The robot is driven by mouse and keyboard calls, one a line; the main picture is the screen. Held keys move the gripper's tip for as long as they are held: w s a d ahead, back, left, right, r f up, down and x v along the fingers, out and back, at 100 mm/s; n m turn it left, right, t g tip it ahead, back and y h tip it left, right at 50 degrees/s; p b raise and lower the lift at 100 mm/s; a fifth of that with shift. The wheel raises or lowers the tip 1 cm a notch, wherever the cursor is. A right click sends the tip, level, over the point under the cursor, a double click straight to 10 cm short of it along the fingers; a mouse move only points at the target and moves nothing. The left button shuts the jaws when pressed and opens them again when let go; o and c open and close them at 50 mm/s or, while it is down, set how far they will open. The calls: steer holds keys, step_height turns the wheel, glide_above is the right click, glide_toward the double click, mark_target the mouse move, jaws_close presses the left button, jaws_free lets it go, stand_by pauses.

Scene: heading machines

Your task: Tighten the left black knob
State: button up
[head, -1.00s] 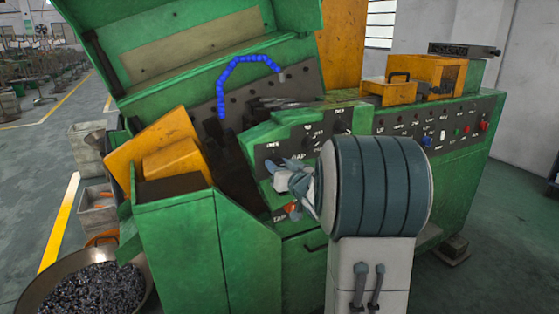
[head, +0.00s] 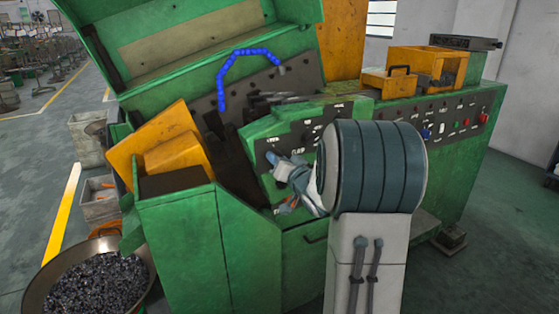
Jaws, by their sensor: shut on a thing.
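The green machine's dark control panel (head: 306,131) faces me, tilted, near the middle of the head view. The left black knob (head: 271,157) is at the panel's left side, mostly covered by my fingertips. My gripper (head: 274,161) is at that knob and appears shut on it, with the wrist coming in from the lower right. My large arm link hides the right part of the panel and whatever knobs are there. The knob's exact turn cannot be seen.
An orange chute (head: 165,145) and a green box stand left of the panel. A raised green lid (head: 190,60) is above. A pan of small metal parts (head: 98,284) is at the lower left. Open floor lies at right.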

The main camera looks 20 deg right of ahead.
steer(key=o, duration=1)
steer(key=s, duration=0.9)
steer(key=s+b, duration=0.1)
steer(key=s, duration=0.3)
steer(key=shift+s+d, duration=0.3)
steer(key=shift+s, duration=0.1)
